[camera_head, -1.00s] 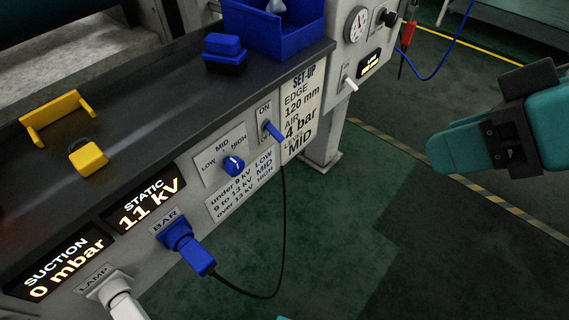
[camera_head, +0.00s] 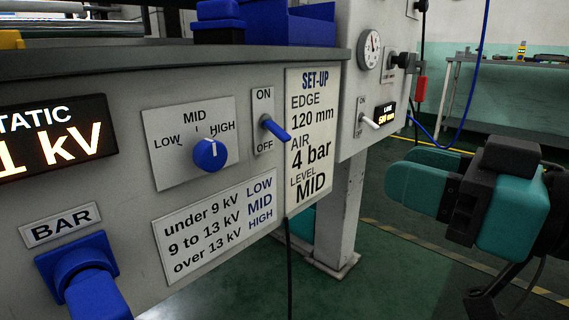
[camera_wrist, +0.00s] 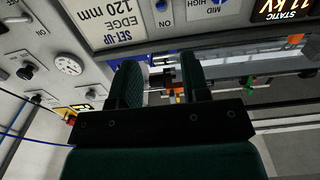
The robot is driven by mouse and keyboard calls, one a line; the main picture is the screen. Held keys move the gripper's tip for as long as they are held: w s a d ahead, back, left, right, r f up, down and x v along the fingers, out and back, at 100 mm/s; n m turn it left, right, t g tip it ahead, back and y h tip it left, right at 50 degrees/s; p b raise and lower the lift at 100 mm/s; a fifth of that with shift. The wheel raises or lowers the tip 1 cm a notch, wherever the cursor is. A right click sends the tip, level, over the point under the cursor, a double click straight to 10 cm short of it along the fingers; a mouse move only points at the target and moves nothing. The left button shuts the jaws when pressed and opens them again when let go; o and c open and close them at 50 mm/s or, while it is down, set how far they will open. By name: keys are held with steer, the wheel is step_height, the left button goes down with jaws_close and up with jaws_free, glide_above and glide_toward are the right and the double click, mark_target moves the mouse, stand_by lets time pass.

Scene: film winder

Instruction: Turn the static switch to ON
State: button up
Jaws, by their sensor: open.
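The static switch (camera_head: 275,129) is a blue toggle on a plate marked ON above and OFF below. Its lever sticks out and slopes down toward OFF. In the wrist view, which is upside down, the blue lever (camera_wrist: 161,6) shows at the top edge by the ON label. My gripper (camera_head: 405,173) has teal fingers and is right of the panel in the head view, apart from the switch. In the wrist view its two fingers (camera_wrist: 158,75) are spread, with nothing held between them.
Left of the switch is a blue LOW/MID/HIGH knob (camera_head: 210,154). A blue BAR plug (camera_head: 85,275) sits lower left. The SET-UP card (camera_head: 312,140) is just right of the switch. A grey post (camera_head: 342,215) and another white toggle (camera_head: 369,122) stand farther right. Green floor is open beneath my arm.

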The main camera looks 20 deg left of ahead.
mark_target(288, 137)
steer(key=p+x, duration=0.1)
steer(key=x, duration=1.6)
steer(key=shift+p, duration=0.3)
steer(key=shift+r, duration=0.1)
jaws_close()
